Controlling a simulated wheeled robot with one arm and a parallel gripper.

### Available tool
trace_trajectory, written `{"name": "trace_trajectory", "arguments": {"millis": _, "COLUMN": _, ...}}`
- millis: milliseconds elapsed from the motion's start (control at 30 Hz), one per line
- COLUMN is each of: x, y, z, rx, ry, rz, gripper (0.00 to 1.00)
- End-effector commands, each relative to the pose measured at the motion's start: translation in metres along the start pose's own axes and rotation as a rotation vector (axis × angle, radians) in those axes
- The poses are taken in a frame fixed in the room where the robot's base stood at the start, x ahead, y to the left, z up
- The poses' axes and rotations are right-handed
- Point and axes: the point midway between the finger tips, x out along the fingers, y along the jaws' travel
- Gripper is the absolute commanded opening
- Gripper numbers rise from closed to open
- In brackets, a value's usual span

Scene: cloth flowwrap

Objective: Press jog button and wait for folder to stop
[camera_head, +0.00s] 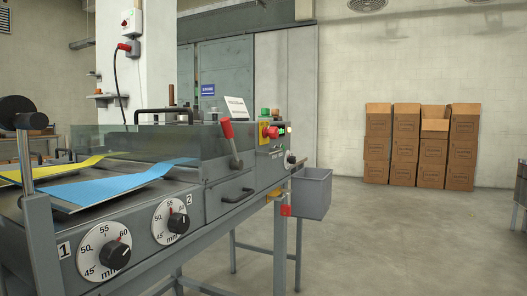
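The grey folder machine (225,205) fills the left half of the view. Which control is the jog button is too small to read. A yellow cloth (50,170) and a blue cloth (120,185) lie on the feed table at left. Whether the folder is running cannot be told. My gripper is not in view.
A red-handled lever (231,145) and two numbered dials (170,221) are on the machine's front side. A grey bin (311,193) hangs at its right end. Stacked cardboard boxes (405,145) stand by the back wall. The floor at right (400,245) is clear.

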Motion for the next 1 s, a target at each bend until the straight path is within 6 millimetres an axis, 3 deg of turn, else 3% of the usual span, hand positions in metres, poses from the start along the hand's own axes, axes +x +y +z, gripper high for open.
{"name": "trace_trajectory", "arguments": {"millis": 33, "x": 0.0, "y": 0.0, "z": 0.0, "rx": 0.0, "ry": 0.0, "rz": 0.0, "gripper": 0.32}}
{"name": "trace_trajectory", "arguments": {"millis": 333, "x": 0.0, "y": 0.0, "z": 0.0, "rx": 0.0, "ry": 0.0, "rz": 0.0, "gripper": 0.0}}
{"name": "trace_trajectory", "arguments": {"millis": 1000, "x": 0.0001, "y": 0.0, "z": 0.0, "rx": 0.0, "ry": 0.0, "rz": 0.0, "gripper": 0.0}}
